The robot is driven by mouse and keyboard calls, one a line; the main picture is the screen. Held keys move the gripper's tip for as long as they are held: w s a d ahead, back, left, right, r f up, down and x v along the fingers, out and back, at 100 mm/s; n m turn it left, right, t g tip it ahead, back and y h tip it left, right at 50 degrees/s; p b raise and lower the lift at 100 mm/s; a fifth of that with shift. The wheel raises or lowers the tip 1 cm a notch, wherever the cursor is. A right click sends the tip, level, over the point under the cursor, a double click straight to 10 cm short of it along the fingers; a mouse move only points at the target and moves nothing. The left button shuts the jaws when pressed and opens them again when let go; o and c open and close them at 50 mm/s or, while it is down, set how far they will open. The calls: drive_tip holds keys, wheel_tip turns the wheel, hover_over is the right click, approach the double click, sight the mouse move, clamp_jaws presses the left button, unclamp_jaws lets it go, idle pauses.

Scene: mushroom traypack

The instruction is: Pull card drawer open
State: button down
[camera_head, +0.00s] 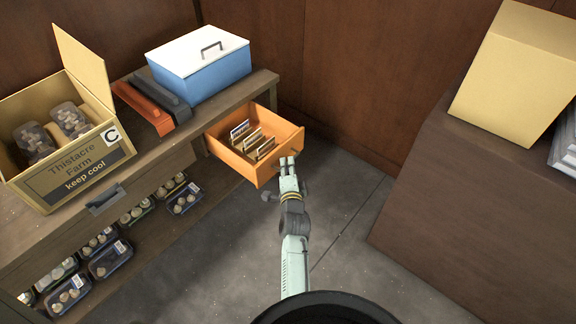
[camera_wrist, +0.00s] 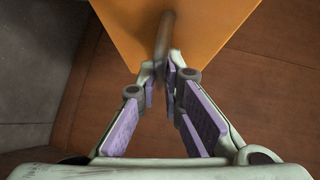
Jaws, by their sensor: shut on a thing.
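The card drawer (camera_head: 281,137) is an orange wooden box at the right end of the wooden bench. It stands well out from the bench, and several cards (camera_head: 253,140) stand upright inside it. My gripper (camera_head: 287,163) is at its front face. In the wrist view my gripper (camera_wrist: 166,78) is shut on the dark bar handle (camera_wrist: 165,35) of the drawer front (camera_wrist: 205,30). In the head view the handle is mostly hidden behind the fingers.
The bench (camera_head: 265,78) carries an open cardboard box (camera_head: 75,170) of mushroom packs, a blue cool box (camera_head: 200,72) with a white lid, and orange and dark grey objects. Mushroom trays (camera_head: 110,258) sit below. A brown cabinet (camera_head: 480,215) stands at right. The floor between is clear.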

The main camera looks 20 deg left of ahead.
drive_tip(key=c, duration=2)
unclamp_jaws()
drive_tip(key=shift+w, duration=0.1)
